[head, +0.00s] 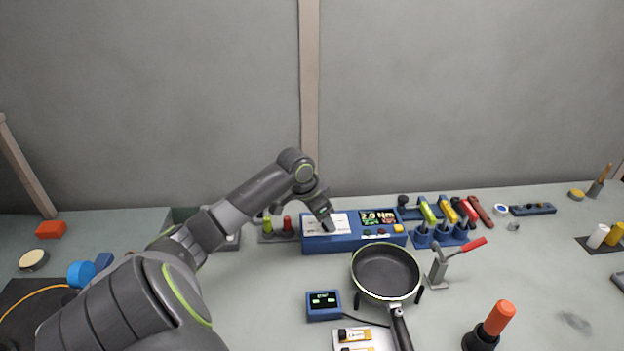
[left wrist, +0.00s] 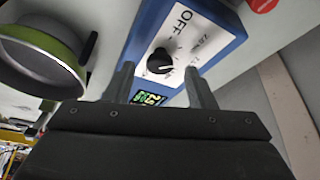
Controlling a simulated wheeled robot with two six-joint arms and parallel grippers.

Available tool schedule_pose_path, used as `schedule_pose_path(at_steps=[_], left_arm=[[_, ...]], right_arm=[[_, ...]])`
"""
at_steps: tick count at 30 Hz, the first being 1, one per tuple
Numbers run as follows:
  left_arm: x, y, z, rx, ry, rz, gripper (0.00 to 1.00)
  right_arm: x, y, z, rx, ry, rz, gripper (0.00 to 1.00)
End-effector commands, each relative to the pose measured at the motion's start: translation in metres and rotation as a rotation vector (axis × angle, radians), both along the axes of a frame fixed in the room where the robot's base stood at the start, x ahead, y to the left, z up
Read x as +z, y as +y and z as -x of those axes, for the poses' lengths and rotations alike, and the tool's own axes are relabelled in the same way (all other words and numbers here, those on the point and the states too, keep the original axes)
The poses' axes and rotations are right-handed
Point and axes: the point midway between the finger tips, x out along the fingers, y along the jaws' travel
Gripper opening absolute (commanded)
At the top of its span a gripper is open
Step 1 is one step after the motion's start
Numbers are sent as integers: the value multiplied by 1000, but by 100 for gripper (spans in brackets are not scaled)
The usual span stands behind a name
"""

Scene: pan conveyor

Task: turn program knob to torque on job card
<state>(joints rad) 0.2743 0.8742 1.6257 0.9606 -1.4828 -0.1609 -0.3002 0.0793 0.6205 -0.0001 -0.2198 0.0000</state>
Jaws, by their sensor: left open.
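The blue controller box (head: 368,241) stands at the back middle of the table, with a white label panel and a lit display (head: 378,217) that reads about 2.0 Nm. In the left wrist view, its black round knob (left wrist: 160,62) sits on the white panel (left wrist: 190,32), with OFF printed on one side and smaller markings on the other. The knob's exact pointing is too small to tell. My left gripper (head: 325,219) is open in front of the panel; its fingers in the left wrist view (left wrist: 159,70) appear on either side of the knob, contact unclear. I cannot identify a job card for sure.
A frying pan (head: 386,270) sits right of and in front of the box, beside a red-handled clamp (head: 440,265). A small blue display unit (head: 323,305) and a pale tray (head: 378,341) lie nearer. Screwdrivers in a blue rack (head: 440,234) stand to the right.

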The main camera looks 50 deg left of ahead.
Motion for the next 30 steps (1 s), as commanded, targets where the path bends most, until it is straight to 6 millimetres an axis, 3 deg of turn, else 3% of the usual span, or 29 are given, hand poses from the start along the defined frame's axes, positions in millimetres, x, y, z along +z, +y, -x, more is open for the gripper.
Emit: schedule_pose_path(at_steps=[18, 30], left_arm=[[103, 13, 41, 0, 0, -7, 50], [143, 17, 58, 0, 1, -3, 50]], right_arm=[[-3, 0, 1, 0, 1, 0, 0], [-4, 0, 1, 0, 1, 0, 0]])
